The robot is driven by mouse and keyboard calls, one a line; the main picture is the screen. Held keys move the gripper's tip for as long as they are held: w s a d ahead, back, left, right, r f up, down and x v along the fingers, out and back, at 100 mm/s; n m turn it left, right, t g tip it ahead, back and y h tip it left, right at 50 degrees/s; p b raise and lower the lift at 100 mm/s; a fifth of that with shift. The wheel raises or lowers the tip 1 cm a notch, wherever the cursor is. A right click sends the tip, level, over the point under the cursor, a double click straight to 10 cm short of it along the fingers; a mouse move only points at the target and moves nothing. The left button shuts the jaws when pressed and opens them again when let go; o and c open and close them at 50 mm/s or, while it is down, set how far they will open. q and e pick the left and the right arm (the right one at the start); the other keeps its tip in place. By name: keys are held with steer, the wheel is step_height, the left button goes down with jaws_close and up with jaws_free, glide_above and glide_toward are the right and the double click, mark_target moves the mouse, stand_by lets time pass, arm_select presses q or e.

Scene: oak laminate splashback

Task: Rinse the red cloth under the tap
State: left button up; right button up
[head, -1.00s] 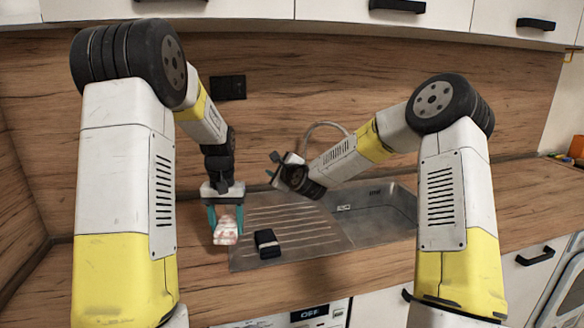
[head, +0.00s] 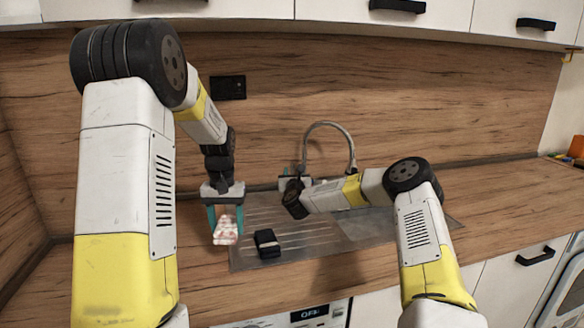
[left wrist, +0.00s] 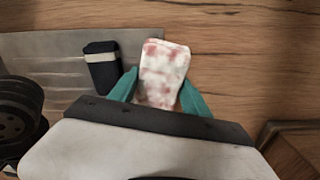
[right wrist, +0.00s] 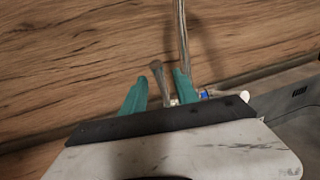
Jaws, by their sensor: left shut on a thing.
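The cloth (head: 225,236), white with red blotches, hangs from my left gripper (head: 225,215) over the counter left of the drainboard. In the left wrist view the cloth (left wrist: 164,70) is between the two teal fingers, which are shut on it. The tap's arched metal spout (head: 331,126) rises behind the sink, and its base is partly hidden by my right arm. In the right wrist view my right gripper (right wrist: 158,92) has its fingers apart, with the tap's metal lever (right wrist: 160,83) between them and visible gaps at its sides. The spout (right wrist: 183,40) rises beside it.
A dark block with a pale band (head: 266,243), perhaps a sponge, lies on the ribbed drainboard (head: 240,262). The sink basin (head: 375,228) is to the right, largely covered by my right arm. The wooden splashback (head: 400,110) stands close behind the tap.

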steer(key=w, duration=0.6)
steer(key=shift+w+a, duration=0.2)
steer(key=shift+w, duration=0.1)
jaws_close()
stand_by(1.2)
